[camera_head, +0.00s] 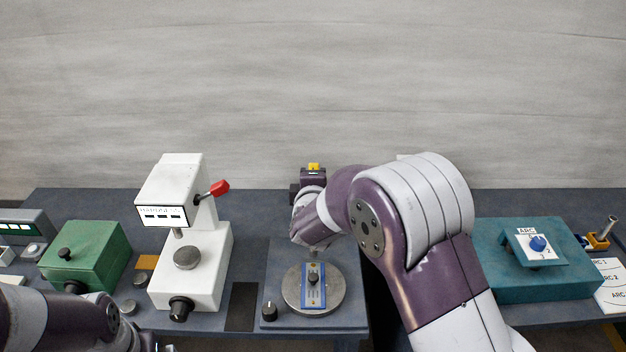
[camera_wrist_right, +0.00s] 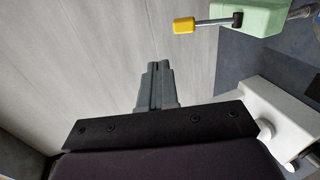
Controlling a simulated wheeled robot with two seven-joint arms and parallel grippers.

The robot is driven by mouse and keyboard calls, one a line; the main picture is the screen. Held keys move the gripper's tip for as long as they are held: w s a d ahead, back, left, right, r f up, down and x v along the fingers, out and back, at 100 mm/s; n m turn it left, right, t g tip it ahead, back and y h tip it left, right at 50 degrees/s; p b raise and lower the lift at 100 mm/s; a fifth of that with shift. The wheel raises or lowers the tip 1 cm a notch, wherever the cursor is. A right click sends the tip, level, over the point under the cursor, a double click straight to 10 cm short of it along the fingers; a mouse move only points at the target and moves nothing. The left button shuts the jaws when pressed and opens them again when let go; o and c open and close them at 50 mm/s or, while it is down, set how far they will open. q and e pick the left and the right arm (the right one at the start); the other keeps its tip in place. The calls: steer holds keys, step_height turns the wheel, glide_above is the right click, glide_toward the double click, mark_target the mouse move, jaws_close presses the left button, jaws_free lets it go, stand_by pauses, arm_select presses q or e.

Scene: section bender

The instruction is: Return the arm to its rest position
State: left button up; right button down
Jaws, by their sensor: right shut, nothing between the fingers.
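My right arm (camera_head: 425,220) comes in from the right, arches over the bench and bends back at the wrist (camera_head: 310,212), above the round plate. In the right wrist view, my right gripper's two grey fingers (camera_wrist_right: 157,66) are together and empty, with the pale wall behind them. In the head view the fingers cannot be made out. Part of my left arm (camera_head: 60,322) shows at the lower left; its gripper is out of view.
Below my right wrist is a round metal plate (camera_head: 331,302) with a blue block (camera_head: 313,285). A white tester (camera_head: 192,262) with a red-tipped lever (camera_head: 219,188) stands left; a teal box (camera_head: 545,280) stands right. The right wrist view shows a yellow-tipped lever (camera_wrist_right: 184,25) and white housing (camera_wrist_right: 290,120).

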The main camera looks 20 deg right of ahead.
steer(key=s+a+f+m+g+y+b, duration=0.1)
steer(key=s+a+f+m+g+y, duration=0.35)
steer(key=s+f+m, duration=0.4)
arm_select(q)
step_height(320, 180, down, 9)
steer(key=b, duration=0.7)
steer(key=shift+w+d+r+b, duration=0.15)
steer(key=shift+w+b, duration=0.15)
steer(key=shift+w, duration=0.05)
arm_select(e)
steer(key=s+d+f+m+g, duration=0.2)
steer(key=s+f+m+g, duration=0.1)
steer(key=s, duration=0.6)
steer(key=s+d+f+m+g, duration=0.3)
steer(key=s+f+g, duration=0.2)
steer(key=s, duration=0.5)
step_height(320, 180, down, 2)
steer(key=shift+s+f, duration=0.15)
arm_select(q)
steer(key=shift+s, duration=0.15)
arm_select(e)
steer(key=shift+s+h, duration=0.1)
steer(key=shift+h, duration=0.15)
